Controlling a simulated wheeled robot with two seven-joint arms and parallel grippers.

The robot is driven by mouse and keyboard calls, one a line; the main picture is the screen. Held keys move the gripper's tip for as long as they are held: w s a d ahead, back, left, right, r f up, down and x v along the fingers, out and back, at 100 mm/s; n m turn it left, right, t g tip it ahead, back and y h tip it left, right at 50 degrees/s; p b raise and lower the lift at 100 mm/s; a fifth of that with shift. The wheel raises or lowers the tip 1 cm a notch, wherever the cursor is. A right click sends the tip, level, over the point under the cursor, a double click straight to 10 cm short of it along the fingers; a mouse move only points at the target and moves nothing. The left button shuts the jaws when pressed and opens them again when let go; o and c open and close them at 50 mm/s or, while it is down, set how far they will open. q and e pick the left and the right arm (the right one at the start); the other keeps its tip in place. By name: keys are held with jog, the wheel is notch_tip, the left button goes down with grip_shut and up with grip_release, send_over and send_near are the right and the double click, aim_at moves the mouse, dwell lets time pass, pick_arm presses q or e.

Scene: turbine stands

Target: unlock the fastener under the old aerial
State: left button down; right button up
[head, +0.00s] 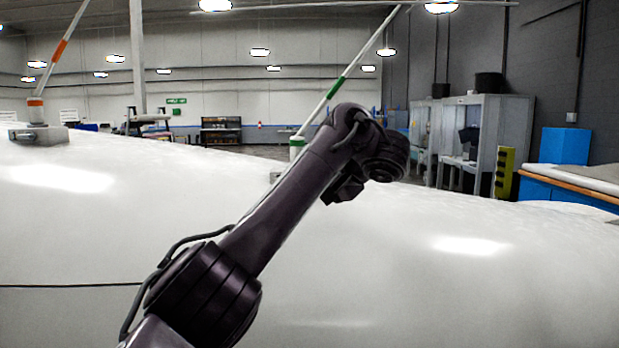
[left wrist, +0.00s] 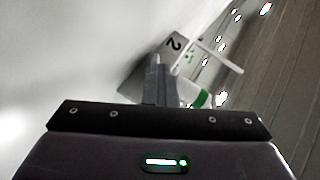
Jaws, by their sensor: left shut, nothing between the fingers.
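Two aerials stand on the large white curved surface. One aerial (head: 54,60) has an orange band and a grey base (head: 38,134) at the far left. The other aerial (head: 352,65) has a green band; its base is mostly hidden behind my left arm. I cannot tell which is the old one. The gripper is shut and empty; contact cannot be told. No fastener can be made out. My right gripper is out of view.
The white curved surface (head: 400,290) fills the foreground. A grey cabinet (head: 500,135), a blue box (head: 566,146) and a wood-edged table (head: 575,183) stand at the right, beyond it. The white surface between the two aerials is clear.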

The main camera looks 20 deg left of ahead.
pick_arm(q)
jog(key=c, duration=2.1)
grip_release()
jog(key=shift+a+r, duration=0.2)
jog(key=shift+r, duration=0.05)
jog(key=shift+c, duration=0.2)
jog(key=o, duration=0.3)
jog(key=shift+a+f, duration=0.1)
jog(key=shift+a, duration=0.05)
jog(key=shift+o, duration=0.2)
jog(key=shift+f, duration=0.15)
jog(key=shift+w+f, duration=0.1)
jog(key=shift+f, duration=0.1)
